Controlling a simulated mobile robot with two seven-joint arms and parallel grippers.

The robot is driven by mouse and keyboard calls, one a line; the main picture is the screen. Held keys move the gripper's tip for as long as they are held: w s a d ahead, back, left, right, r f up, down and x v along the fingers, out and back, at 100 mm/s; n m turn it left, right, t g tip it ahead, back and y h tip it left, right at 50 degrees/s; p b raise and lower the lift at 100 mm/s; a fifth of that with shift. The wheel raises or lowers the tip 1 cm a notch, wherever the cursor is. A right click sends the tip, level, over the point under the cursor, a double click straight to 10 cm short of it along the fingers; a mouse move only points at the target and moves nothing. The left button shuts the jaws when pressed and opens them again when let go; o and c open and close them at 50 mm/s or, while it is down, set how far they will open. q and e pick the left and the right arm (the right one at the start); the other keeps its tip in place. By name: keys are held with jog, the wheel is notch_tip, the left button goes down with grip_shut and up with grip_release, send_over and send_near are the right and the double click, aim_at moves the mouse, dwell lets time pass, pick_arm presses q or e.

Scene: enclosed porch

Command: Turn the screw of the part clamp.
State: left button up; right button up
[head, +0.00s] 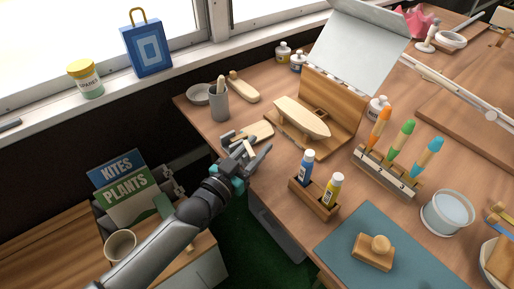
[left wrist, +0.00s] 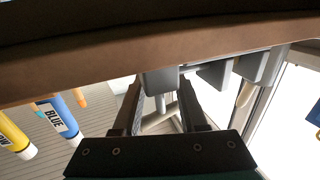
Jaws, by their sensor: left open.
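The part clamp (head: 228,137) is a grey fitting at the left edge of the workbench, mostly hidden behind my left gripper. In the left wrist view its grey blocks (left wrist: 212,74) jut out from the brown bench edge. A grey screw with a pale cross bar (left wrist: 160,118) shows between my fingers there. My left gripper (head: 256,152) is at the bench edge beside the clamp. In the left wrist view its two dark fingers (left wrist: 162,108) are apart, one on each side of the screw. I cannot tell whether they touch it. My right gripper is not in view.
A wooden boat hull (head: 302,117) stands behind the gripper. A bottle rack (head: 314,200) with blue and yellow bottles is to its right. A grey cup (head: 219,103) and small bowl (head: 198,94) are at the back left. The blue-grey mat (head: 340,240) is partly clear.

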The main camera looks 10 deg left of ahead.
pick_arm(q)
jog(key=shift+w+d, duration=0.1)
jog(key=shift+w, duration=0.1)
grip_shut()
dwell(0.3)
